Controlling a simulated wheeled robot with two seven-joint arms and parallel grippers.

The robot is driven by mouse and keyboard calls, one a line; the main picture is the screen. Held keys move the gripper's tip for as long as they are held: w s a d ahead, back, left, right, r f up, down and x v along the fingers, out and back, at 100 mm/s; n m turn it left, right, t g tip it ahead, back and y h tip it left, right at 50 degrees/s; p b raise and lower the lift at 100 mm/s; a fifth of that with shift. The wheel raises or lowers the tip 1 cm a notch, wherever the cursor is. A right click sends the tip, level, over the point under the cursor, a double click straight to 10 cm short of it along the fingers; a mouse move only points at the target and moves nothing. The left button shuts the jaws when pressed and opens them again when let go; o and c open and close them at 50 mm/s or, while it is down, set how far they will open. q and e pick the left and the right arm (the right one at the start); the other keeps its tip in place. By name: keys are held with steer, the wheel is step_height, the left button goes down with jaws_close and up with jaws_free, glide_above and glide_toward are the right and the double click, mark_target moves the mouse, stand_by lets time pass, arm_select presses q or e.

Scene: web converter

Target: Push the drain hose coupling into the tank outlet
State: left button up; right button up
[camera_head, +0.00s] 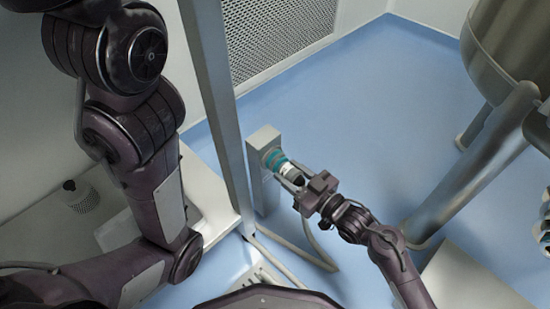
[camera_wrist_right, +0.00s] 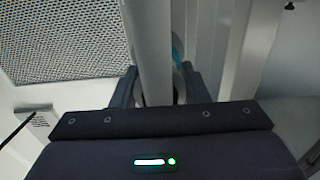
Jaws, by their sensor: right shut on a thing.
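A coupling with a white band and dark end (camera_head: 288,170) is in the jaws of my right gripper (camera_head: 298,184). Its far end meets a teal ring (camera_head: 273,158) on the face of a grey box (camera_head: 263,139) on a post. I cannot tell how deep it sits. In the right wrist view, a pale upright cylinder (camera_wrist_right: 152,50) runs between my fingers (camera_wrist_right: 157,88) and hides most of the coupling; a bit of teal (camera_wrist_right: 177,48) shows behind. A grey hose (camera_head: 312,240) hangs below the gripper. My left arm is in view, but its gripper is not.
A large steel tank (camera_head: 510,40) on legs stands at the right. A grey upright post (camera_head: 212,90) stands left of the box, with a perforated panel (camera_head: 275,35) behind. A white bench (camera_head: 60,220) is at the left. Blue floor (camera_head: 370,110) is clear between box and tank.

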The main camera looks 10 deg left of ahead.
mark_target(297, 180)
steer(key=shift+p+v, duration=0.7)
steer(key=shift+v, duration=0.5)
steer(key=shift+s+d+p, duration=0.4)
steer(key=shift+s+d, duration=0.1)
steer(key=shift+d, duration=0.05)
steer(key=shift+p+v, duration=0.85)
steer(key=shift+v, duration=0.3)
steer(key=shift+p+v, duration=0.35)
steer(key=shift+v, duration=0.45)
steer(key=shift+r, duration=0.1)
